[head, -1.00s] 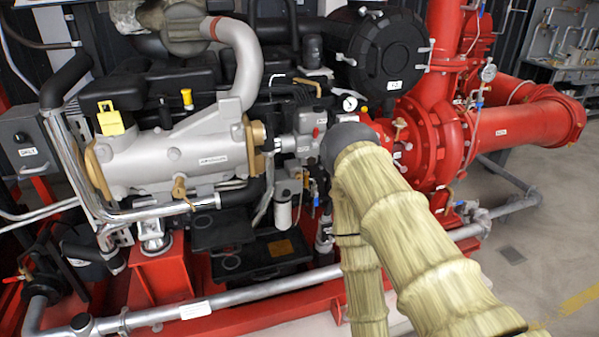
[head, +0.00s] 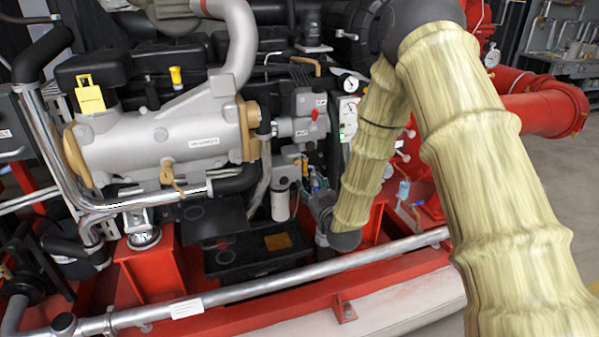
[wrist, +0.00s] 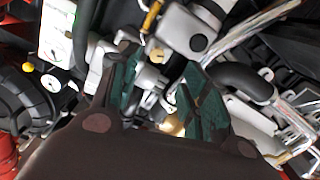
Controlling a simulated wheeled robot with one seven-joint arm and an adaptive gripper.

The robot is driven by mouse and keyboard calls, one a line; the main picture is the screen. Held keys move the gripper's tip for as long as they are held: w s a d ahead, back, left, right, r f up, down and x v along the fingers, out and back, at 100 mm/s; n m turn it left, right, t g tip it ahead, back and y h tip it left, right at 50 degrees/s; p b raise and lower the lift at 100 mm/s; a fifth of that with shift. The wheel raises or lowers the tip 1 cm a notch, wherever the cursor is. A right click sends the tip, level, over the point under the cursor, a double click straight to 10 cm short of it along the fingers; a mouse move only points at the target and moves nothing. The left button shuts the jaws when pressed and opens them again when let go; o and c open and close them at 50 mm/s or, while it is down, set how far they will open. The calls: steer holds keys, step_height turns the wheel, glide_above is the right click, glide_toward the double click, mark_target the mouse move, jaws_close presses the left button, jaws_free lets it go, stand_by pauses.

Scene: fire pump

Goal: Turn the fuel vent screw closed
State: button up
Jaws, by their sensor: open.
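In the wrist view my gripper (wrist: 160,88) is open, with green pads on its two fingers. A small brass fitting (wrist: 157,56) shows just beyond the fingertips, below a grey housing (wrist: 188,30). A second brass-coloured part (wrist: 172,126) shows between the fingers, lower down. I cannot tell which of these, if either, is the fuel vent screw. In the head view my forearm reaches down to the area right of the white filter canister (head: 280,205).
A silver manifold (head: 165,145) with a yellow cap (head: 90,97) is at left. A pressure gauge (head: 350,84) is close to my forearm. A silver pipe (head: 270,286) crosses low in front, above the red base frame. Red pump pipes (head: 545,108) stand at right; open floor lies beyond.

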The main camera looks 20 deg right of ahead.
mark_target(299, 164)
steer(key=w, duration=0.7)
steer(key=w+r+p, duration=0.1)
steer(key=w, duration=0.3)
steer(key=shift+w+a, duration=0.1)
steer(key=shift+a, duration=0.15)
steer(key=shift+f, duration=0.1)
jaws_close()
